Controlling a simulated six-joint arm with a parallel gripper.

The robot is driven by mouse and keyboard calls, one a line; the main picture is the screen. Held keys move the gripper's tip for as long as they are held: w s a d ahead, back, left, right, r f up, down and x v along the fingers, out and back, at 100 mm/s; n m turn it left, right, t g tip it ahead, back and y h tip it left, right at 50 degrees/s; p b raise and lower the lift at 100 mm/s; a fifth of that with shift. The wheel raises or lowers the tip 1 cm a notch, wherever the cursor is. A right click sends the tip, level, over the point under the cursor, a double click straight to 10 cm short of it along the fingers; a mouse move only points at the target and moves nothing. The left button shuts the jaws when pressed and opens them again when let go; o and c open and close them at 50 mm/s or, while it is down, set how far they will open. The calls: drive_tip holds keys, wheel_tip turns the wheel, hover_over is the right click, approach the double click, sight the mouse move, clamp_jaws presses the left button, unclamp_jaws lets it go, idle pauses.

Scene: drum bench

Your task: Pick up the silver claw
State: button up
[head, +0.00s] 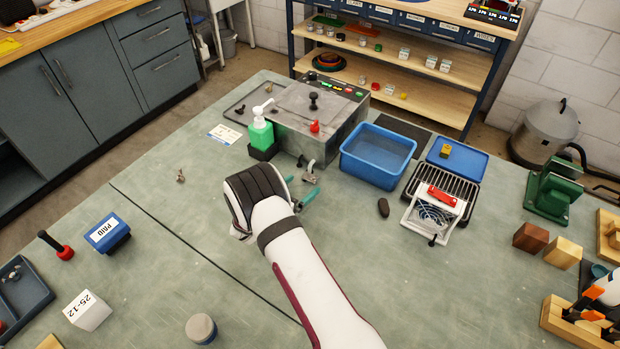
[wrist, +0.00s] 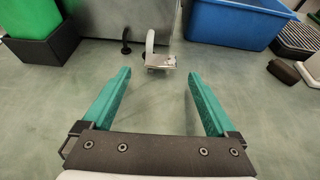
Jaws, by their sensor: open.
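A small silver claw-like piece (wrist: 160,62) with a pale curved prong lies on the bench, just ahead of my fingertips in the wrist view. It also shows in the head view (head: 308,178), partly by my fingers. My gripper (wrist: 159,75) is open and empty, with its teal fingers spread low over the bench. The piece sits roughly midway between the fingers' lines, beyond their tips and apart from them. In the head view my gripper (head: 303,187) points toward the grey box. Another small greyish piece (head: 180,176) lies alone to the left; its kind is too small to tell.
The grey metal box (head: 312,125) stands right behind the piece. A green bottle (head: 260,133) in a dark holder is at left, and a blue bin (head: 378,155) at right. A dark oval object (head: 383,207) lies below the bin.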

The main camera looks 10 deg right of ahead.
drive_tip(key=shift+x, duration=1.05)
drive_tip(key=c, duration=1.4)
drive_tip(key=shift+r, duration=0.1)
drive_tip(key=shift+c, duration=0.2)
